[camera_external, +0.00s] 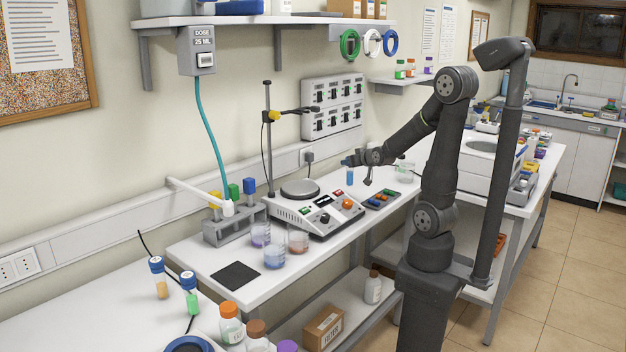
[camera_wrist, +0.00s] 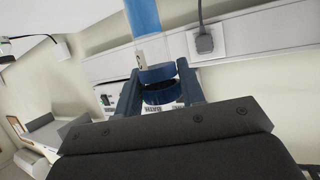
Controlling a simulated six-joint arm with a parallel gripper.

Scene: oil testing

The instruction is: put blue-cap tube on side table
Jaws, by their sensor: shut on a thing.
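A tube with a blue cap (camera_wrist: 157,73) and blue contents (camera_wrist: 143,18) is between the fingers of my gripper (camera_wrist: 160,88) in the wrist view. In the external view, my gripper (camera_external: 348,161) is shut on this blue-cap tube (camera_external: 350,175), which hangs about upright above the back of the white bench, beyond the hotplate. The cap hides part of the fingertips in the wrist view. A white table (camera_external: 95,320) at the lower left holds two more blue-cap tubes, one with amber contents (camera_external: 160,285) and one with green (camera_external: 190,297). Another white table (camera_external: 530,190) stands at the right.
The hotplate unit (camera_external: 315,215), a dark tray (camera_external: 380,198) with coloured items, a grey rack (camera_external: 232,228), several beakers (camera_external: 297,240) and a black mat (camera_external: 236,275) occupy the bench. Bottles (camera_external: 231,323) crowd the lower-left table's front. A teal hose (camera_external: 207,120) hangs above the rack.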

